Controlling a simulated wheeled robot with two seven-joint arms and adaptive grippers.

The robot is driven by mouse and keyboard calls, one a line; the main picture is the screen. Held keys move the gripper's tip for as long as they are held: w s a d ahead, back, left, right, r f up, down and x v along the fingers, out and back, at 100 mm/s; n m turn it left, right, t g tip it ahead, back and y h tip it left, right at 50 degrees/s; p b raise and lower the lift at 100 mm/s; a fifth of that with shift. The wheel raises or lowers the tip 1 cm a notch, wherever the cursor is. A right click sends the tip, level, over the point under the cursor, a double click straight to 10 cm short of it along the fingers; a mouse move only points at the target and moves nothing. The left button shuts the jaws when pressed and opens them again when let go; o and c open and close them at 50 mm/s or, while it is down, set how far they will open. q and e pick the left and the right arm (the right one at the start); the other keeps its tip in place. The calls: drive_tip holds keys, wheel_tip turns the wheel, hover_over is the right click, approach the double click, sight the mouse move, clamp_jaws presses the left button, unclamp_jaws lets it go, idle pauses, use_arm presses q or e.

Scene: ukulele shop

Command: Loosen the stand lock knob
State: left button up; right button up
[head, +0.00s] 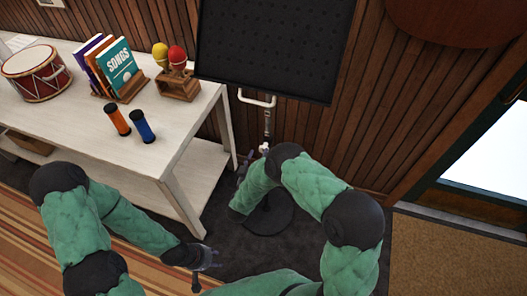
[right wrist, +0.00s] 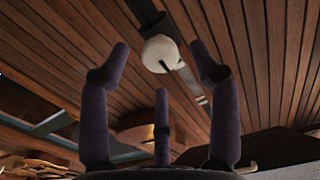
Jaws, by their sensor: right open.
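The stand has a wide black perforated desk (head: 275,45) on a thin upright post by the wall. Its pale lock knob (head: 265,148) sits on the post below the desk, partly crowded by my right arm. In the right wrist view the round white knob (right wrist: 160,53) has a dark line on its face. My right gripper (head: 242,162) is close to the post. Its dark fingers (right wrist: 160,75) are spread open, with the knob ahead between the tips and no contact visible. My left gripper (head: 207,264) is low, away from the stand, its fingers apart and empty.
A white table (head: 175,125) at the left holds a red drum (head: 37,74), books (head: 117,68), maracas in a wooden holder (head: 178,85), and orange and blue shakers (head: 142,127). The round stand base (head: 268,215) is on dark carpet. A doormat (head: 455,255) lies at the right.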

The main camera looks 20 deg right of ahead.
drive_tip(key=shift+b+x, duration=0.55)
drive_tip(key=shift+x, duration=1.5)
drive_tip(key=c, duration=1.2)
